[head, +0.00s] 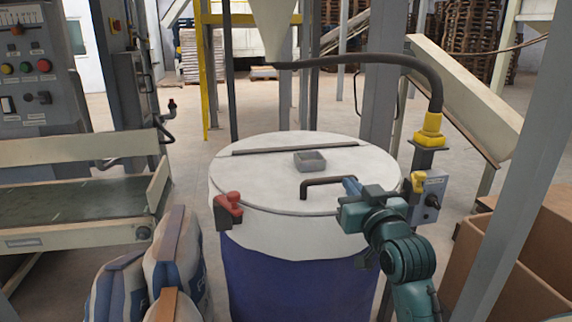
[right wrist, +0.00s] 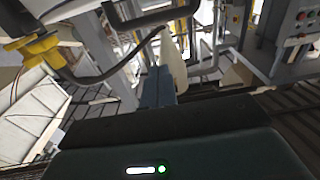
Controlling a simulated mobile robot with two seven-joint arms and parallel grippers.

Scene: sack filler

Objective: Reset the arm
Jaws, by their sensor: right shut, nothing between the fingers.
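My right arm comes in from the lower right of the head view. Its teal gripper (head: 350,186) is shut and empty, with blue fingers at the right side of the round white lid, beside the dark bent handle. In the right wrist view the blue fingers (right wrist: 157,87) are together with nothing between them. The white lid (head: 258,174) covers a blue drum (head: 290,275) and carries a small grey tray (head: 310,161) and a bent handle (head: 325,183). I cannot tell whether the fingers touch the lid. My left gripper is not in view.
A red clamp (head: 230,207) sits on the drum's left rim. A grey box with a yellow knob (head: 430,195) stands close beside my right arm. Filled sacks (head: 170,250) and a conveyor (head: 75,215) are at left; cardboard boxes (head: 540,250) are at right. A hose (head: 390,60) arches above.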

